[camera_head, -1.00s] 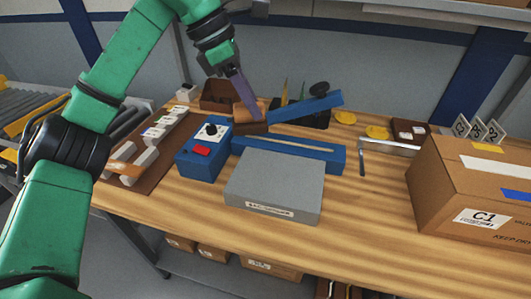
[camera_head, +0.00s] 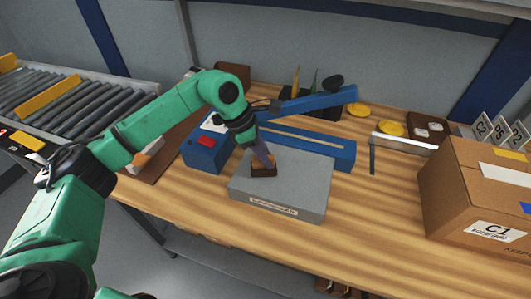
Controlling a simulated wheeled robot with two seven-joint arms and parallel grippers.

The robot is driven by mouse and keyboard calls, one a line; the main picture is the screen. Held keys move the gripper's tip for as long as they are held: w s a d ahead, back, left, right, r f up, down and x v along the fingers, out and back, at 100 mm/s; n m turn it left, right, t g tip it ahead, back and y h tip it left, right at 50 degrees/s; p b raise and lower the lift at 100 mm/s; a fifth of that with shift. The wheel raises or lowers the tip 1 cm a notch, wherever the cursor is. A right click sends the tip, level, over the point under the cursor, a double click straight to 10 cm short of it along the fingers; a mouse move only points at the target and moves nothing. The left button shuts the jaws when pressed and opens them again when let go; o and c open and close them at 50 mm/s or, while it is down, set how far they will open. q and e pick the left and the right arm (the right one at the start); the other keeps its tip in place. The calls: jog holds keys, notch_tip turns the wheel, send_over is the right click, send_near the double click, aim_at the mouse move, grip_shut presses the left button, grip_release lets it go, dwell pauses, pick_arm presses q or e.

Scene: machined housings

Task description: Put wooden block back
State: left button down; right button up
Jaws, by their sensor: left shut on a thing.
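My left gripper (camera_head: 265,160) points down over the grey slab (camera_head: 305,190) in the middle of the table. It is shut on the wooden block (camera_head: 263,170), a small brown piece with a lighter top and a dark lower part. The block is at the upper left part of the slab's top face. I cannot tell whether it touches the slab or hangs just above it. The fingertips partly hide the block. My right gripper is not in view.
A blue box (camera_head: 205,154) with a red switch stands left of the slab. A blue sealer with a raised arm (camera_head: 318,99) lies behind it. A cardboard box (camera_head: 480,195) marked C1 stands at the right. The wooden table's (camera_head: 375,215) front middle is clear. A roller conveyor (camera_head: 70,100) is at the left.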

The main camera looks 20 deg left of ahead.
pick_arm(q)
jog(key=shift+f, duration=0.2)
jog(key=shift+w, duration=0.1)
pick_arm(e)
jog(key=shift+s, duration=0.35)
pick_arm(q)
jog(key=shift+f+b, duration=0.25)
jog(key=shift+b, duration=0.05)
jog(key=c, duration=0.7)
grip_release()
jog(key=shift+r, duration=0.15)
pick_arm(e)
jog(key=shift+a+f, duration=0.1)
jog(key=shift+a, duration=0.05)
pick_arm(q)
jog(key=shift+o, duration=0.2)
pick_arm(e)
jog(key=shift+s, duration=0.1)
pick_arm(q)
jog(key=shift+r+p, duration=0.15)
jog(key=shift+p, duration=0.15)
jog(key=shift+a+r+b, duration=0.15)
jog(key=shift+r+b, duration=0.1)
jog(key=shift+b, duration=0.05)
jog(key=b+v, duration=0.2)
jog(key=v, duration=0.9)
jog(key=shift+r, duration=0.2)
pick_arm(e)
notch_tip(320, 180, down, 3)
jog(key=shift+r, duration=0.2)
